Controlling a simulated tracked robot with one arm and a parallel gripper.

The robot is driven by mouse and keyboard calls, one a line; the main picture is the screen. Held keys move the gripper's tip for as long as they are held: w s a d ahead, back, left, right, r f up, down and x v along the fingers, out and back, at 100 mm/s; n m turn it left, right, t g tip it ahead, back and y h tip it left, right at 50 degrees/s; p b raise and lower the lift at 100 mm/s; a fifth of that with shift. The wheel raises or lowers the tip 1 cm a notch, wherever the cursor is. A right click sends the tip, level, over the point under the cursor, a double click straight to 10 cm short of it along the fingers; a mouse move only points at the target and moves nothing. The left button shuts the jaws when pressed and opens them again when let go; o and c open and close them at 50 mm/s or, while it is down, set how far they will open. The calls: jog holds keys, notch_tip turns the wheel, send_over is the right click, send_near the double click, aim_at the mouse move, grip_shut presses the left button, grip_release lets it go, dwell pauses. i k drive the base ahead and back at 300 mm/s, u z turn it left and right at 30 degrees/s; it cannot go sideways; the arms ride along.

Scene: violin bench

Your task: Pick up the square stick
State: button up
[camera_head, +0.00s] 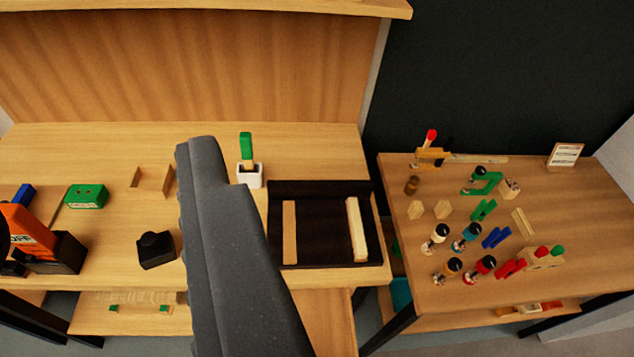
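Two pale wooden sticks lie apart in a black tray (322,250) on the main bench. The right stick (356,230) is lighter and looks thicker, with a visible side face. The left stick (290,232) is tan and looks flatter. I cannot tell for certain which is the square stick. My gripper (198,148) shows as a dark grey shape rising from the bottom middle, left of the tray. Only one side profile shows, so its opening is hidden. No stick is seen in it.
A white holder (249,176) with a green-handled tool stands behind the tray. A black block (156,249), a green box (86,196) and an orange-black device (35,240) are to the left. The right table (440,290) carries many small parts. A shelf edge (230,6) hangs above.

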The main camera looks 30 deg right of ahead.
aim_at(359, 243)
jog(key=u, duration=1.25)
jog(key=k, duration=1.5)
jog(key=z, duration=1.3)
jog(key=i, duration=1.05)
jog(key=u, duration=0.05)
